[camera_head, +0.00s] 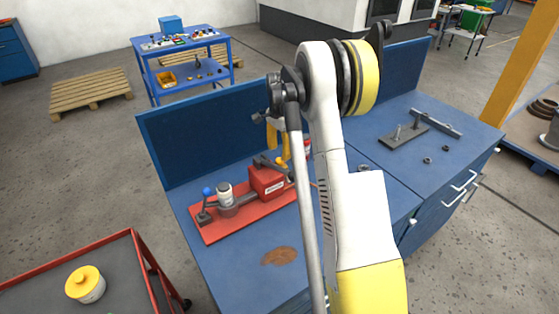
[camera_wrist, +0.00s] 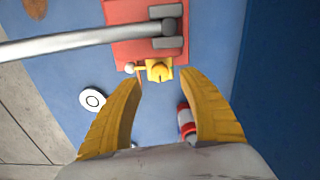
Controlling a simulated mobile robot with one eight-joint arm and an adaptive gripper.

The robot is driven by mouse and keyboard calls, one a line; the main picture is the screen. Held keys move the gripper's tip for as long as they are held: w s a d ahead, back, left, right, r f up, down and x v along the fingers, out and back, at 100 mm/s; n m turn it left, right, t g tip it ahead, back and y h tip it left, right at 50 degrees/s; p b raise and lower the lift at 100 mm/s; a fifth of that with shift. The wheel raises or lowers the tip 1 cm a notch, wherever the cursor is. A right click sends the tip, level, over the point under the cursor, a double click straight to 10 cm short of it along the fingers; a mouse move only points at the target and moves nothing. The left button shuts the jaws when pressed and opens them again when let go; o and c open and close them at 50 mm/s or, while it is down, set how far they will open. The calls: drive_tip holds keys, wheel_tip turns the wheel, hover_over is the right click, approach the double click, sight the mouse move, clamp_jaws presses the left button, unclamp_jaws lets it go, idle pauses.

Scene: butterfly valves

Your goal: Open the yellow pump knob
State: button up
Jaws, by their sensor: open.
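A small yellow knob (camera_wrist: 159,72) with a thin side arm sits at the edge of a red pump (camera_wrist: 122,13) in the wrist view. My gripper (camera_wrist: 162,79) is open, with its two yellow fingers apart on either side of the knob. I cannot tell whether a fingertip touches it. In the head view, my gripper (camera_head: 279,140) hangs by the far end of the red pump block (camera_head: 267,181). The knob cannot be made out there; my arm and fingers cover that area.
A grey bar (camera_wrist: 75,38) crosses the wrist view to the pump. The blue bench (camera_head: 225,261) has a raised back panel (camera_head: 205,135).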

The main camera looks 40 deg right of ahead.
sight(280, 160)
wheel_tip(280, 160, down, 4)
drive_tip(key=shift+f, duration=0.2)
clamp_jaws()
idle(1.2)
unclamp_jaws()
wheel_tip(280, 160, up, 12)
idle(0.5)
